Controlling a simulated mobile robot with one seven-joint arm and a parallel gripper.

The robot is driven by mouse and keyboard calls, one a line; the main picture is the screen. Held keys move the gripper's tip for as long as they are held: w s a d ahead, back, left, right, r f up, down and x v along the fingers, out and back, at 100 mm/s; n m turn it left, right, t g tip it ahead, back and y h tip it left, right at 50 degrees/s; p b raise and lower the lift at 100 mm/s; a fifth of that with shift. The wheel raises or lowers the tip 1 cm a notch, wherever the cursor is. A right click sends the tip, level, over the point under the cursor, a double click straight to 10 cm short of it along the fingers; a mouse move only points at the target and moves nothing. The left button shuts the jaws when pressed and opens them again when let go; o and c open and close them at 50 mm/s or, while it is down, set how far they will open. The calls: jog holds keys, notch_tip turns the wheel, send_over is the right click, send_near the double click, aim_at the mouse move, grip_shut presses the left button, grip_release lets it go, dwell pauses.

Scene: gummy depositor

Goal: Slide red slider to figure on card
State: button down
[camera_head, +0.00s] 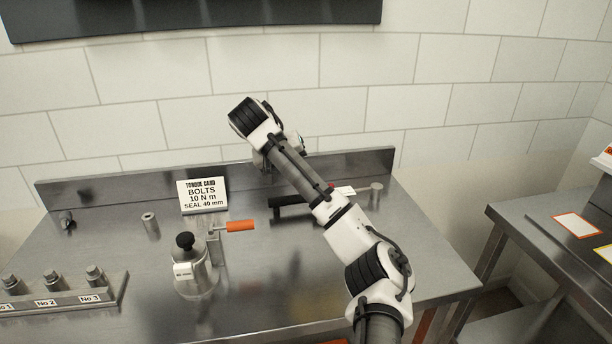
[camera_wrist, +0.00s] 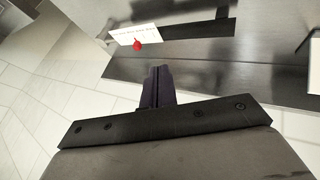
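The card (camera_head: 203,195) stands at the back left of the steel bench and reads "TORQUE CARD, BOLTS 10 N m, SEAL 40 mm". The red slider (camera_wrist: 137,44) sits against a white scale strip (camera_wrist: 122,35) beside a dark bar (camera_wrist: 200,29) in the wrist view. The scale's figures are too small to read. In the head view my arm partly covers the dark bar (camera_head: 290,201) and the slider. My gripper (camera_wrist: 157,70) has its dark fingers together, with nothing seen between them. Its tips point towards the bar and appear apart from the slider.
A small device with a black knob (camera_head: 185,241) and an orange handle (camera_head: 240,226) stands left of the bar. Metal cylinders stand at the back left (camera_head: 150,222) and right (camera_head: 376,193). A numbered rack (camera_head: 62,300) is front left. The bench front centre is clear.

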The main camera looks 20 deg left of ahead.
jog(key=x, duration=0.8)
jog(key=shift+w+f, duration=0.1)
jog(key=w+d, duration=0.1)
jog(key=w+d+p, duration=0.1)
jog(key=shift+w+d+f+p, duration=0.1)
jog(key=shift+d+f+p, duration=0.15)
jog(key=shift+f+p, duration=0.05)
jog(key=shift+w+d+f, duration=0.15)
jog(key=shift+w+d, duration=0.15)
jog(key=shift+d, duration=0.1)
